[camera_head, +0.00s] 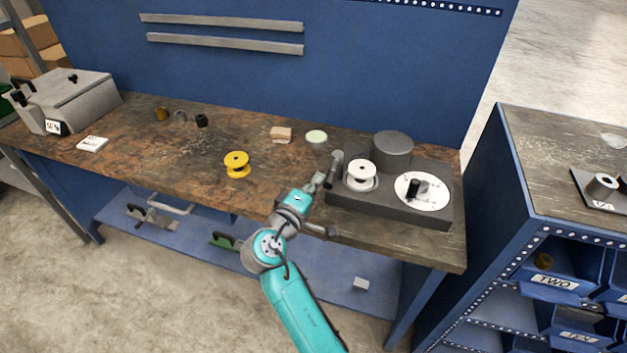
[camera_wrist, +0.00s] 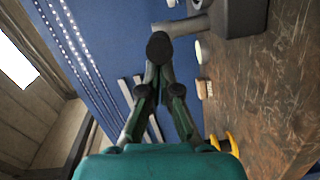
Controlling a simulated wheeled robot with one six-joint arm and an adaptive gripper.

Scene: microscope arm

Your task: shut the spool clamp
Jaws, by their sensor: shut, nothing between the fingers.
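A dark grey machine (camera_head: 390,208) stands on the right part of the bench. A white spool (camera_head: 361,175) sits on its left half. A short grey arm with a round end (camera_head: 336,160), apparently the spool clamp, stands up at the machine's left edge beside the spool. In the wrist view its dark round end (camera_wrist: 160,47) is just ahead of my fingertips; I cannot tell whether they touch. My gripper (camera_head: 319,181) is shut and empty, at the machine's left side, and it also shows in the wrist view (camera_wrist: 158,72).
The machine also carries a white disc (camera_head: 423,191) with a black knob and a grey cylinder (camera_head: 392,149). A yellow spool (camera_head: 237,164), a pale round dish (camera_head: 316,137) and a wooden block (camera_head: 281,134) lie on the bench to the left. Bench between them is clear.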

